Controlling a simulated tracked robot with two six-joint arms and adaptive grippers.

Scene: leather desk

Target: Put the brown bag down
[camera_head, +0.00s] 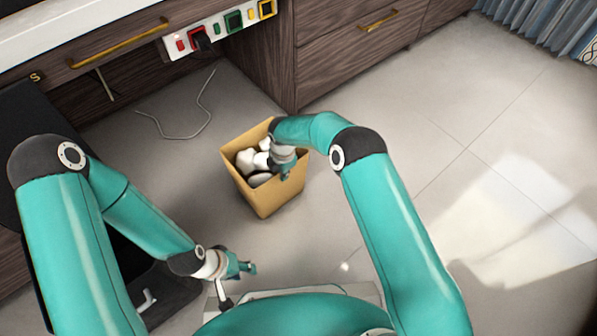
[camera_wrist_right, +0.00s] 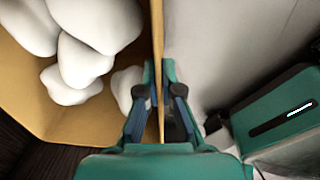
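The brown bag (camera_head: 270,200) is a tan, open-topped, square bag with several white rounded lumps (camera_head: 247,160) inside. It is near the middle of the head view, in front of the drawers, and looks upright. I cannot tell whether its base touches the floor. My right gripper (camera_head: 287,172) is at its right rim. In the right wrist view, the fingers (camera_wrist_right: 158,82) are closed on the thin bag wall (camera_wrist_right: 157,40), one on each side. My left gripper (camera_head: 248,268) is low, left of centre and apart from the bag. Its fingers are too small to read.
Wooden drawers (camera_head: 345,50) stand behind the bag, with a power strip (camera_head: 215,30) on the desk edge. A pale cable (camera_head: 185,135) lies on the floor to the left. The tiled floor (camera_head: 455,125) to the right is clear, with a sunlit patch.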

